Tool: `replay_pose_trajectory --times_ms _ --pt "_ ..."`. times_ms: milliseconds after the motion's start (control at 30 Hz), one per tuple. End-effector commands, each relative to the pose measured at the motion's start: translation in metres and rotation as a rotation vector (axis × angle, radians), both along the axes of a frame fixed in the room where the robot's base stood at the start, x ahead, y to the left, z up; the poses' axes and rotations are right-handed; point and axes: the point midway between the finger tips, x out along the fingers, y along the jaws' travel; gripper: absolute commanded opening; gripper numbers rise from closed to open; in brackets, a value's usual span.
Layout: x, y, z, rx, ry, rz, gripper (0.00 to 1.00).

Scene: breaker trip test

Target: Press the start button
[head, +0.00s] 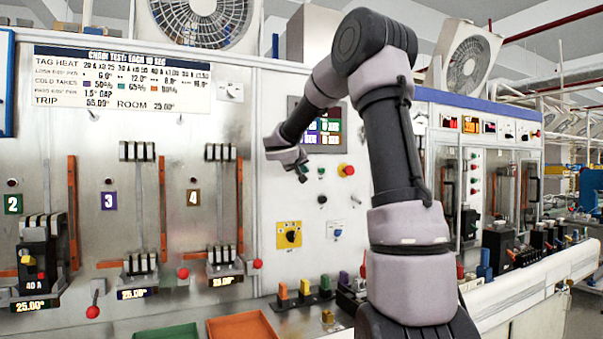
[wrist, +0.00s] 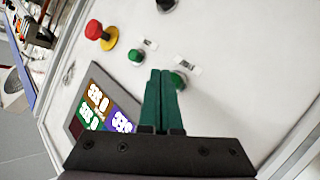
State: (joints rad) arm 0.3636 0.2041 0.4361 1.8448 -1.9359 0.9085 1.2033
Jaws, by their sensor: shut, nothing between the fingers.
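Two green buttons with small white labels show on the pale panel in the wrist view. One green button (wrist: 178,80) is right beside my gripper's fingertips, partly hidden by them; I cannot tell whether they touch. The other green button (wrist: 135,55) is farther left, clear of the fingers; it also shows in the head view (head: 321,170). The label words are too small to read, so I cannot tell which is start. My gripper (wrist: 161,73) is shut and empty, its green fingers pointing at the panel. In the head view my gripper (head: 303,175) is close to the panel below the display.
A red mushroom button (wrist: 93,30) on a yellow base is beyond the other green button. A black knob (wrist: 166,5) is at the top edge. A display screen (head: 318,124) is above the buttons. A yellow switch plate (head: 289,235) is lower on the panel.

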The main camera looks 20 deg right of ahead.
Motion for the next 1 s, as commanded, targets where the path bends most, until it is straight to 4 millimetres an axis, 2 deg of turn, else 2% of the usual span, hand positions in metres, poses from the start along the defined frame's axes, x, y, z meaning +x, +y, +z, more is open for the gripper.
replay_pose_trajectory --times_ms 1000 --pt "0.0094 0.0004 0.0001 0.000 0.000 0.000 0.00"
